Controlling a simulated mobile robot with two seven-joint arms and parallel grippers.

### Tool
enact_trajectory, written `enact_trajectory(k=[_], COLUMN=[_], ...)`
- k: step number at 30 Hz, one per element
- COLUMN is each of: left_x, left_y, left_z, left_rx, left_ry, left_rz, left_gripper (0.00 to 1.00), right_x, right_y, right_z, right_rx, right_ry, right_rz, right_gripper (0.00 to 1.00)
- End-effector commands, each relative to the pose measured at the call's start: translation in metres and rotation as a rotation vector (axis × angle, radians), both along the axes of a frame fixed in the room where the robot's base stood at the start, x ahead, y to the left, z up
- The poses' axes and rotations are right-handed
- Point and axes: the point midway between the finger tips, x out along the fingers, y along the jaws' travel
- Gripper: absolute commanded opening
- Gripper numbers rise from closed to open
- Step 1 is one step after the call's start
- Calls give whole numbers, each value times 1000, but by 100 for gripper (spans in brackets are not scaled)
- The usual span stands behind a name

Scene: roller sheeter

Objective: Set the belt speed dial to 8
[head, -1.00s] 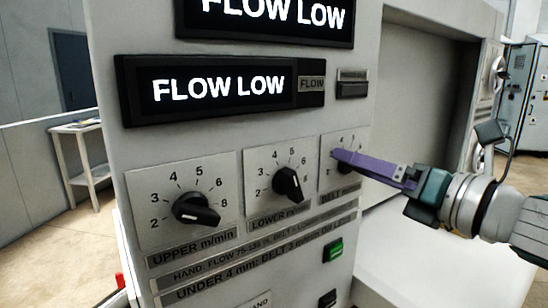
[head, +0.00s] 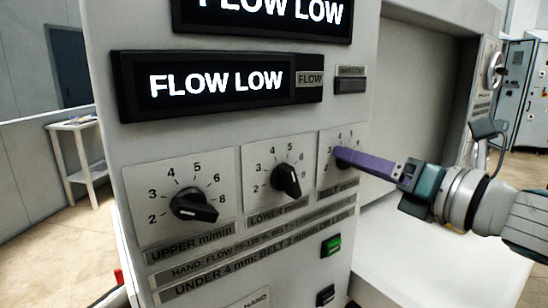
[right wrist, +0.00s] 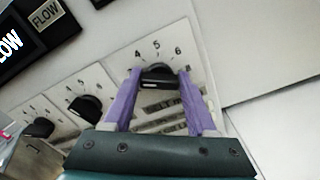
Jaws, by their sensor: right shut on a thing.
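The belt dial is a black knob (right wrist: 159,78) on a pale scale plate (right wrist: 172,48) in the right wrist view, with 4, 5 and 6 readable above it. My right gripper (right wrist: 160,79) has its two purple fingers on either side of the knob, shut on it. My left gripper is not in view.
The upper dial (head: 193,205) and lower dial (head: 285,181) sit left of the belt dial. A display (head: 217,84) reading FLOW LOW is above. A green button (head: 331,245) is below. Open space lies right of the panel.

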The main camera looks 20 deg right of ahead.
Motion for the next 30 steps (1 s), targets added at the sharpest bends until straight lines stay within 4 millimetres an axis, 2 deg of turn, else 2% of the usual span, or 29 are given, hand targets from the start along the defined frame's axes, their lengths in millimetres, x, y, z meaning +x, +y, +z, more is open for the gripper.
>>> enact_trajectory(k=[1, 4, 14, 20, 30], left_x=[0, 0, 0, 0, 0], left_y=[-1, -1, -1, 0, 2], left_z=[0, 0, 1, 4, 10], left_rx=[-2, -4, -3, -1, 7], left_ry=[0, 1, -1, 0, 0], left_rz=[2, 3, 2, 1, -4], left_gripper=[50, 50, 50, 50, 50], right_x=[0, 0, 0, 0, 1], right_y=[0, 0, 0, -1, -1], right_z=[0, 0, 1, 1, 1], right_rx=[0, 0, 53, 172, 476], right_ry=[0, 0, 11, 39, 111], right_rz=[0, 1, 0, 0, -1], right_gripper=[11, 2, 2, 2, 2])
